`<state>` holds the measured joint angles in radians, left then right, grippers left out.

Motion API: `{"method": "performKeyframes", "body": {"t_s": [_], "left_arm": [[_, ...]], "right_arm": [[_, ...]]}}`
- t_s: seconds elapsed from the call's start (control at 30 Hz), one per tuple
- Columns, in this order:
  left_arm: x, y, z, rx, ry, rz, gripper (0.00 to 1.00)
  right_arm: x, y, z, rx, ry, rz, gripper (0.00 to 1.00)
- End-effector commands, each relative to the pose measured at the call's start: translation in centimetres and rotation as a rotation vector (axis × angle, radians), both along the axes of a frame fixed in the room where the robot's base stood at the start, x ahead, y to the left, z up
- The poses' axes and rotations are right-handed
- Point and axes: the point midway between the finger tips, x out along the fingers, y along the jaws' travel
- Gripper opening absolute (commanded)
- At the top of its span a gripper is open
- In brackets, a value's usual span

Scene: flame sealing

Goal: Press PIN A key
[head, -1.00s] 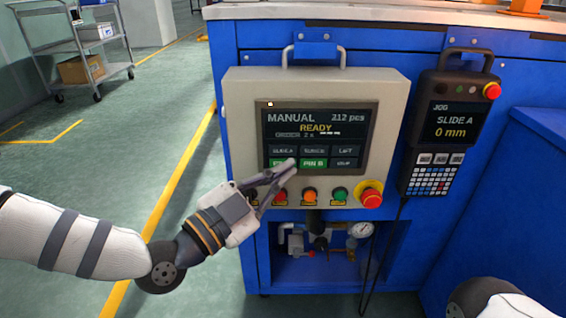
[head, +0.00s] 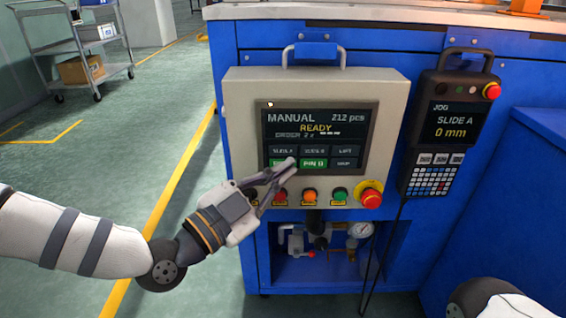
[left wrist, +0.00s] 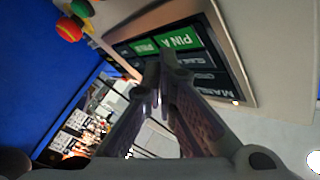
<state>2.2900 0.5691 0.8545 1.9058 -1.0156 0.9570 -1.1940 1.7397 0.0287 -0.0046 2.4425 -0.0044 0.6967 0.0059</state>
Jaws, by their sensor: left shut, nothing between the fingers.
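The green PIN A key (head: 275,163) is at the lower left of the control panel's screen (head: 318,135). My finger covers part of it in the head view. My right gripper is out of view.
Below the screen is a row of buttons, including an orange one (head: 310,195), a green one (head: 340,194) and a red emergency stop (head: 371,198). A jog pendant (head: 450,135) hangs at the right.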

Motion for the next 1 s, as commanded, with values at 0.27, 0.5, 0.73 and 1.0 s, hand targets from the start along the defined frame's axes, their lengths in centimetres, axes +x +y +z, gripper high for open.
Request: {"method": "performKeyframes", "body": {"t_s": [0.27,0.5,0.73,1.0], "left_arm": [[0.54,-0.03,0.02,0.001,-0.001,-0.001,0.00],[0.60,-0.02,0.00,0.001,-0.001,0.000,0.00],[0.86,-0.02,-0.04,0.001,0.000,-0.001,0.00],[1.20,0.00,-0.05,0.002,0.000,0.000,0.00]], "right_arm": [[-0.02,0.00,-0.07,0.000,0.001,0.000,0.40],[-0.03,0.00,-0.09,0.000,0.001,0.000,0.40],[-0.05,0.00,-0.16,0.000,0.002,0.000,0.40],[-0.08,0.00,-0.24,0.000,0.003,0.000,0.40]]}}
